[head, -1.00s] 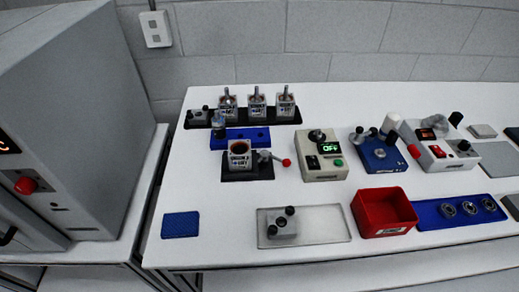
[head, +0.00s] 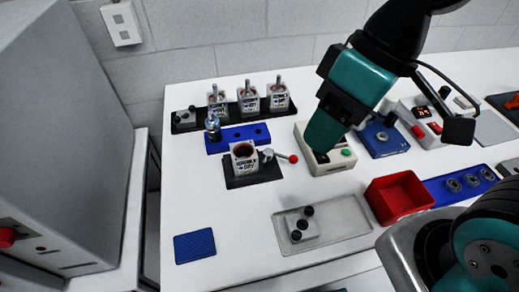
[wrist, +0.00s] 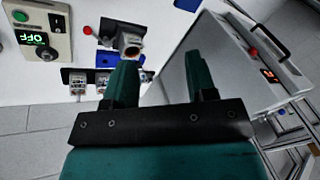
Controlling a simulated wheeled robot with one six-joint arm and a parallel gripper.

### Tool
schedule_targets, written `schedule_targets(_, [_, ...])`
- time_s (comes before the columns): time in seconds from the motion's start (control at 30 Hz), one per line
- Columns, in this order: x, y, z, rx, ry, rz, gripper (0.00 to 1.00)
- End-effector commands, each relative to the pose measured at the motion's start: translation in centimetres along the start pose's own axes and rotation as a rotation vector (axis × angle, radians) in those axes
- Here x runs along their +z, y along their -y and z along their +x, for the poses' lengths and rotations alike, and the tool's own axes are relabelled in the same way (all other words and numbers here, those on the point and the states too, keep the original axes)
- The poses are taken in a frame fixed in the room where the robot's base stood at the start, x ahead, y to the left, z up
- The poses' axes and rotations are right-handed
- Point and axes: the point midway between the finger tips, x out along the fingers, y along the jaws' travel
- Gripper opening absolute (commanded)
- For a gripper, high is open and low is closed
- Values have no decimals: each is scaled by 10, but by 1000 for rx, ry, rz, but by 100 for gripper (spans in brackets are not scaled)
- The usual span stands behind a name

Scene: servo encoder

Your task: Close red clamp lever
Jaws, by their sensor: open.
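The clamp lever with a red ball knob (head: 293,158) sticks out to the right of a white servo block (head: 243,158) on a black fixture base (head: 262,177). In the wrist view the red knob (wrist: 87,30) lies at upper left, beside the servo block (wrist: 130,42). My gripper (head: 320,148) is to the right of the lever in the head view, over the cream control box. In the wrist view my gripper (wrist: 163,75) shows two teal fingers apart, with nothing held between them. The gripper appears clear of the lever.
The cream control box (head: 338,166) stands right of the fixture. A blue rack (head: 232,141) and several servo blocks in a black tray (head: 190,124) lie behind it. A red bin (head: 398,196) and a grey tray (head: 350,225) are in front.

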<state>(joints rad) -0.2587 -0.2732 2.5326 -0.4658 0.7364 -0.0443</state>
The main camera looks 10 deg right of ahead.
Motion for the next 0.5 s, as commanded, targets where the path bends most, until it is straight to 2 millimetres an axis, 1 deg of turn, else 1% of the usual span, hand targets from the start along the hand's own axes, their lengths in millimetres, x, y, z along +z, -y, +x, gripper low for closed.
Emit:
schedule_targets(0.07, [-16, -19, 3, 15, 28, -31, 51])
schedule_targets(0.17, [-43, -53, 12, 38, 83, -116, 51])
schedule_targets(0.2, [-54, -70, 18, 45, 110, -157, 51])
schedule_targets(0.27, [-69, -94, 28, 53, 150, -219, 51])
schedule_targets(0.3, [-78, -110, 35, 56, 175, -259, 51])
schedule_targets(0.4, [-92, -148, 55, 54, 238, -348, 51])
schedule_targets(0.5, [-100, -176, 72, 47, 282, -416, 51])
